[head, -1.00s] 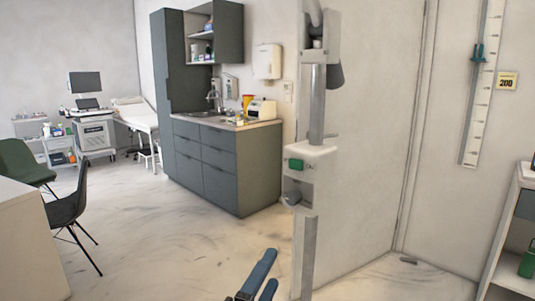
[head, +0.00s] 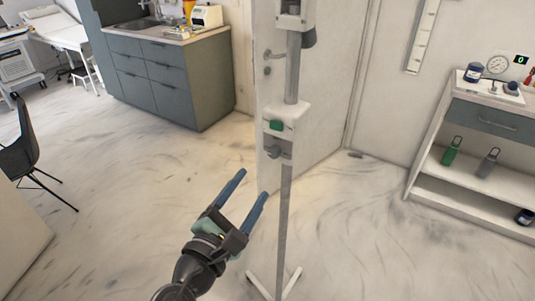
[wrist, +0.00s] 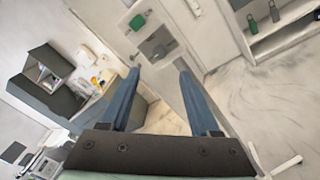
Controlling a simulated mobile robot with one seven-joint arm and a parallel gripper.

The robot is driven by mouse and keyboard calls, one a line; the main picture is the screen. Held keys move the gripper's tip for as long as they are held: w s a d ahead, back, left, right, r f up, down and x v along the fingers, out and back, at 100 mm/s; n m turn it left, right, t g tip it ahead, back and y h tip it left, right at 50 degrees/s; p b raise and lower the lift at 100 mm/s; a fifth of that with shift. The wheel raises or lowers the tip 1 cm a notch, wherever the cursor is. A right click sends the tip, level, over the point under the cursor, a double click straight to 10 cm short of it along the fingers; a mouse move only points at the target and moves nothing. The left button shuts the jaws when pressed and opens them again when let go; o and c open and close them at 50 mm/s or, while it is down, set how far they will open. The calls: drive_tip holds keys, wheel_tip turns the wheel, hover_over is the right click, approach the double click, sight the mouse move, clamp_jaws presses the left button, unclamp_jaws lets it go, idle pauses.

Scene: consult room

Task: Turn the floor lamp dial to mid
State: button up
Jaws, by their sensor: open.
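The floor lamp is a grey pole (head: 284,205) standing upright right of centre in the head view. Its white control box (head: 288,112) carries a green switch (head: 277,125). Below the switch is a grey knob (head: 273,151), which looks like the dial; its setting is too small to read. My gripper (head: 253,184) has blue fingers, open and empty, below and left of the knob, apart from it. In the wrist view the box with the green switch (wrist: 137,22) shows beyond and between the open fingertips, tilted.
The lamp's white legs (head: 290,285) spread on the floor. A door (head: 330,115) stands behind the pole. A white shelf unit (head: 470,205) with bottles is at the right. A grey cabinet (head: 165,80) and a dark chair (head: 20,155) are at the left.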

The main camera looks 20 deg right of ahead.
sight(272, 155)
drive_tip(key=x, duration=1)
drive_tip(key=shift+p, duration=0.4)
clamp_jaws()
